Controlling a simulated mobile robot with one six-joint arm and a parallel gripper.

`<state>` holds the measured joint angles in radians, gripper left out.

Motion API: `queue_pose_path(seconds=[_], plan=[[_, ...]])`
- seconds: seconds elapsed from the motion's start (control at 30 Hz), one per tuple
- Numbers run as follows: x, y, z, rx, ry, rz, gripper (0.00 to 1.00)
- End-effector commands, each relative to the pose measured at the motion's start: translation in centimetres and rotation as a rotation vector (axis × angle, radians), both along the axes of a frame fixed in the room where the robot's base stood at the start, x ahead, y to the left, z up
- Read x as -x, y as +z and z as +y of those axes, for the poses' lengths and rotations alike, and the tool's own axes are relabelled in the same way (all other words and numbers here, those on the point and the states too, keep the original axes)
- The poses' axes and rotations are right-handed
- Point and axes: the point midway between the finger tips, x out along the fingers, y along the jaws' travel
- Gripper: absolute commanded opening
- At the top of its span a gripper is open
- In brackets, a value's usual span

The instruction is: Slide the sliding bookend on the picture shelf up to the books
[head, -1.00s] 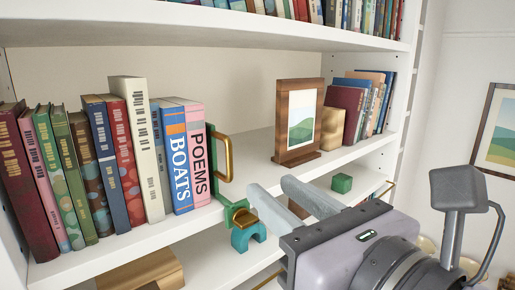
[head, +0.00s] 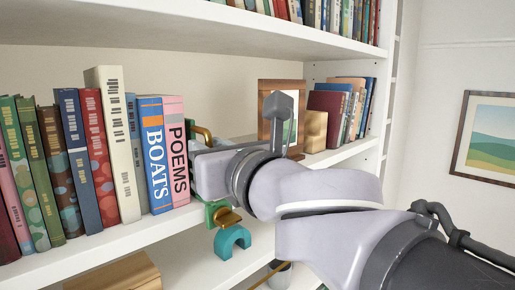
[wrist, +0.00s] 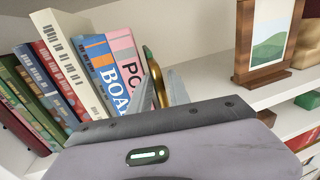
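The sliding bookend has a green upright and a brass loop handle (head: 203,131). It stands on the picture shelf just right of the pink POEMS book (head: 177,150); my gripper hides most of it, and I cannot tell whether it touches the book. My gripper (wrist: 160,88) is at the bookend. In the wrist view its two grey fingers stand apart, with the brass loop (wrist: 155,72) between them; no firm hold shows. In the head view the fingers are partly hidden. The row of books (head: 105,150) stands upright or slightly leaning to the left.
A wooden picture frame (wrist: 266,40) stands to the right, with a tan block (head: 315,130) and more books (head: 345,105) beyond it. Below the shelf edge are a teal arch (head: 232,240) and a wooden box (head: 115,273). Another shelf of books runs overhead.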

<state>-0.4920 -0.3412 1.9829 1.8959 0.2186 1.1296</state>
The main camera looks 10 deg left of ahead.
Motion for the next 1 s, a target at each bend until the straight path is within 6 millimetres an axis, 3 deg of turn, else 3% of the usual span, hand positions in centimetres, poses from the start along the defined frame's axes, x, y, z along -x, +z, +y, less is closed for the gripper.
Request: queue_pose_path(seconds=[0.03, 0.1, 1.0], plan=[[0.01, 0.00, -0.01, 0.000, 0.000, 0.000, 0.10], [0.02, -0.01, -0.01, 0.000, 0.000, 0.000, 0.00], [0.02, -0.06, -0.02, 0.001, 0.000, 0.001, 0.00]])
